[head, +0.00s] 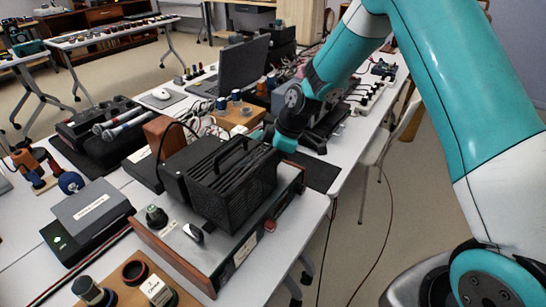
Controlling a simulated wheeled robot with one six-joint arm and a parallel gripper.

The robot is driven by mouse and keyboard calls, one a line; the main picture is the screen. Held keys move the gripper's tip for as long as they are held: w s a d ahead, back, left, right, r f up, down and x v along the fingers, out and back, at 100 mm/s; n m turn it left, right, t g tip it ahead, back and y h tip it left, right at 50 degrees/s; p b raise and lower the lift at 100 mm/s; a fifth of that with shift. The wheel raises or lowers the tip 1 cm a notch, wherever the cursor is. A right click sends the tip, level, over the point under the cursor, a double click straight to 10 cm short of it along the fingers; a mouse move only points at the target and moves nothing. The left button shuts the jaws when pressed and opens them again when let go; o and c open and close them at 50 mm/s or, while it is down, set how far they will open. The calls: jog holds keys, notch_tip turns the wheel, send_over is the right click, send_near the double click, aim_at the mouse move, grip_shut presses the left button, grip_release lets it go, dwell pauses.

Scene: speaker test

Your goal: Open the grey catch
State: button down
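A device with a grey top and brown wooden edges (146,237) stands on the near table, with a black ribbed, handled box (235,185) on it. A small grey-and-black lever-like part (194,233) sits on the grey top, left of the black box. I cannot tell whether it is the grey catch, or whether it is open. My arm comes down from the upper right. My gripper (264,135) is just behind the black box's far right corner, small and partly hidden. I cannot see its fingertips clearly, nor anything between them.
A dark knob (156,216) stands beside the lever-like part. A grey-and-black case (88,215) lies to the left. A wooden block with round parts (131,273) is in front. A laptop (240,66) and cables are behind. Floor is free right of the table.

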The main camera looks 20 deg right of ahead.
jog(key=shift+w+r, duration=0.1)
jog(key=c, duration=1.2)
grip_release()
jog(key=shift+d, duration=0.1)
jog(key=v, duration=1.7)
jog(key=shift+b, duration=0.3)
jog(key=shift+o, duration=0.5)
jog(key=shift+r, duration=0.15)
